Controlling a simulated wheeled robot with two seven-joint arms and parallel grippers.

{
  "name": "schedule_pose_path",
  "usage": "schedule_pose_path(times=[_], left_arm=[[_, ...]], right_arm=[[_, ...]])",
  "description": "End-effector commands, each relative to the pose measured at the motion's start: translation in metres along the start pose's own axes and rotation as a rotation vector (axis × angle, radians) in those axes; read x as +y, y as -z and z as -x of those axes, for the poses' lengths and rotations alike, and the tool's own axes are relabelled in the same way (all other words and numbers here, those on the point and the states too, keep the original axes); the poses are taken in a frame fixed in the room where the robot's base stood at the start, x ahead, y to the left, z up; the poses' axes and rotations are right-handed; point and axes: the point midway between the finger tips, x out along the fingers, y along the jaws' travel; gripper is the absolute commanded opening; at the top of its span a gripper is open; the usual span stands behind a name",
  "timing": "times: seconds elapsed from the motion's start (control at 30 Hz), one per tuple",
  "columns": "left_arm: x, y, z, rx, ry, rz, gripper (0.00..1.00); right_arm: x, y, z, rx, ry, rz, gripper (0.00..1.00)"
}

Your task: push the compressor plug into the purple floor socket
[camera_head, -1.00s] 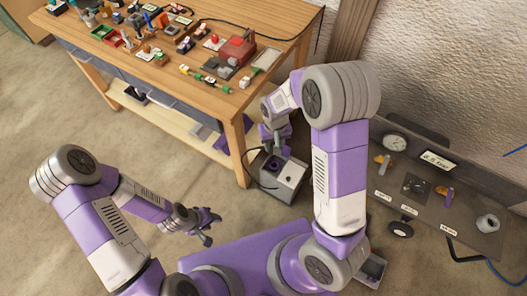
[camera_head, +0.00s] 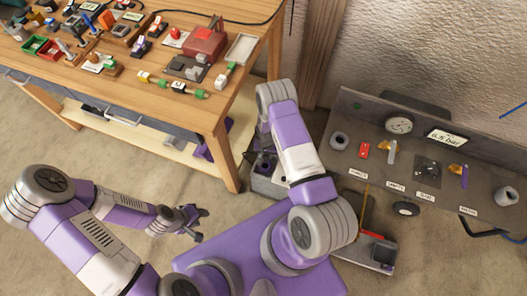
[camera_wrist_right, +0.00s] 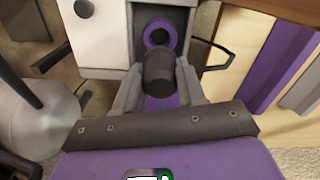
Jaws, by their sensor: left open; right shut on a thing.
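The compressor plug (camera_wrist_right: 158,72) is a dark cylinder held between the fingers of my right gripper (camera_wrist_right: 158,88) in the right wrist view. The purple floor socket (camera_wrist_right: 160,34) is a ring in a recess of a grey box, just beyond the plug. The plug overlaps the ring's near edge in the picture; I cannot tell whether they touch. In the head view the socket box (camera_head: 265,182) stands on the floor by the workbench leg, partly covered by my right arm, which hides the plug and right fingers. My left gripper (camera_head: 197,224) is open and empty above the floor.
The wooden workbench (camera_head: 222,110) with many small items stands at the upper left. A grey panel (camera_head: 440,185) with a gauge (camera_head: 399,124), levers and knobs is along the wall at right. A dark cable (camera_wrist_right: 222,55) loops beside the socket. Floor at lower left is clear.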

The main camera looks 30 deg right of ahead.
Motion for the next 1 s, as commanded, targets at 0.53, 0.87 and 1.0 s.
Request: schedule_pose_path(times=[0.53,0.87,1.0], left_arm=[[-0.013,0.001,-0.034,0.000,0.000,0.000,0.43],[-0.011,0.001,-0.031,0.000,0.000,0.000,0.43],[-0.011,0.001,-0.031,0.000,0.000,0.000,0.43]], right_arm=[[0.000,0.000,-0.051,-0.001,0.000,0.002,0.09],[0.000,0.000,-0.064,-0.001,0.000,0.002,0.09],[0.000,0.000,-0.065,-0.001,0.000,0.002,0.09]])
